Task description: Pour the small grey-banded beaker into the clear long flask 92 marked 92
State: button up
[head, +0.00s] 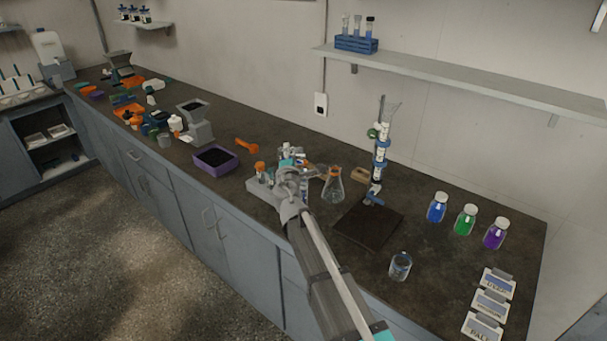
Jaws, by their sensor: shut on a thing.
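My arm reaches up from the bottom of the head view, and my gripper (288,172) is at its far end, among a cluster of glassware on the bench. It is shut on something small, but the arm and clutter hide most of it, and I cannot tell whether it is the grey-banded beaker. A clear conical flask (333,188) with an orange rim stands upright just right of my gripper. No mark 92 can be read on any vessel. A clear glass beaker (400,268) with a dark band stands upright near the front edge, apart from my gripper.
A stand with a blue-banded column (381,150) rises behind a dark square plate (367,222). Blue (437,209), green (465,221) and purple (495,235) bottles stand at right, above several label cards (491,303). A purple tray (214,161) sits left. Bench around the clear beaker is free.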

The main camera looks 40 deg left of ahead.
jog(key=shift+f, duration=0.1)
dwell(0.5)
jog(key=shift+d+r+m+t+y+b, duration=0.15)
jog(key=shift+r+m+b, duration=0.05)
jog(key=shift+m, duration=0.3)
jog(key=shift+d+r+m+t+y+b, duration=0.1)
jog(key=shift+r+m+t+y+b, duration=0.1)
jog(key=shift+m, duration=0.3)
dwell(1.6)
jog(key=shift+a+f+n, duration=0.2)
jog(key=shift+f+n, duration=0.1)
jog(key=shift+n, duration=0.4)
jog(key=shift+a+r+n+g+h+p, duration=0.1)
jog(key=shift+r+n+g+h+p, duration=0.1)
jog(key=shift+n+g+h+p, duration=0.45)
jog(key=shift+r+n+p, duration=0.2)
jog(key=shift+n+p, duration=0.05)
jog(key=shift+p, duration=0.4)
jog(key=shift+a+f+n, duration=0.1)
jog(key=shift+f+n, duration=0.1)
jog(key=shift+n, duration=0.2)
jog(key=shift+f+n, duration=0.2)
jog(key=shift+n, duration=0.1)
jog(key=shift+s+g, duration=0.1)
jog(key=shift+g, duration=0.2)
